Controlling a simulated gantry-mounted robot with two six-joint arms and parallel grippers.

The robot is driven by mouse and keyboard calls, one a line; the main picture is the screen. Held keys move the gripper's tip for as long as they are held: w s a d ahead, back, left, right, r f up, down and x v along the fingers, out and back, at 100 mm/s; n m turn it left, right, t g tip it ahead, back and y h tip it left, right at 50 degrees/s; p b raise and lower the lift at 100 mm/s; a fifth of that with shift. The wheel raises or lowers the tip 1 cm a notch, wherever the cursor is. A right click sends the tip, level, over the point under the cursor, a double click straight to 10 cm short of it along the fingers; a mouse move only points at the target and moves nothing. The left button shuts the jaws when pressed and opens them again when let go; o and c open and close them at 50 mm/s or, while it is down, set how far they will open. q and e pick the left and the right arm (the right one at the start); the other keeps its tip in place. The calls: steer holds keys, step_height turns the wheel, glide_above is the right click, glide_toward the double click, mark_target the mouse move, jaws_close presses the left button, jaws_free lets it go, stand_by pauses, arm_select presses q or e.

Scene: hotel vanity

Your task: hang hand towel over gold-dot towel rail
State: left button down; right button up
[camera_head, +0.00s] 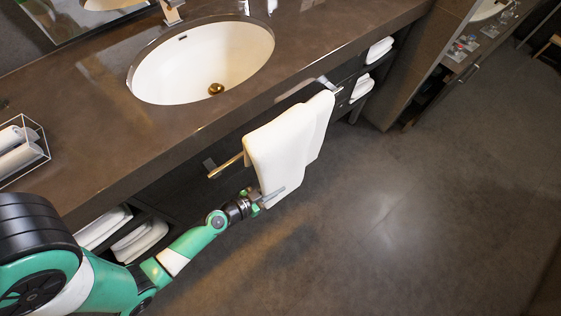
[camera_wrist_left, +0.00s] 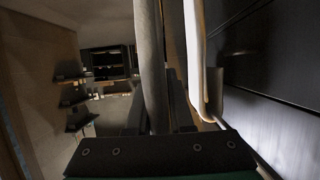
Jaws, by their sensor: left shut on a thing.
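The white hand towel (camera_head: 286,138) hangs over the towel rail (camera_head: 228,166) on the front of the vanity. A gold-coloured length of the rail shows left of the towel, and its other end (camera_head: 333,86) shows at the upper right. The middle of the rail is hidden under the cloth. My left gripper (camera_head: 270,196) is at the towel's lower front part, below the rail, shut on the cloth. In the left wrist view, pale hanging cloth (camera_wrist_left: 195,60) runs down close to the gripper. The exact grip is hard to make out there. My right gripper is not in view.
The dark counter (camera_head: 110,125) with a white oval sink (camera_head: 205,65) is above the rail. A wire basket (camera_head: 22,150) of rolled towels stands at left. Folded towels (camera_head: 360,85) lie on shelves below. The floor (camera_head: 400,220) at right is clear.

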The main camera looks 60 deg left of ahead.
arm_select(q)
steer(key=shift+s+a+f+b, duration=1.3)
steer(key=shift+a+f+b, duration=0.6)
steer(key=shift+a, duration=2.9)
step_height(320, 180, down, 14)
steer(key=b, duration=0.3)
steer(key=shift+d+r+b, duration=0.15)
steer(key=shift+r+b, duration=0.05)
steer(key=shift+b, duration=0.2)
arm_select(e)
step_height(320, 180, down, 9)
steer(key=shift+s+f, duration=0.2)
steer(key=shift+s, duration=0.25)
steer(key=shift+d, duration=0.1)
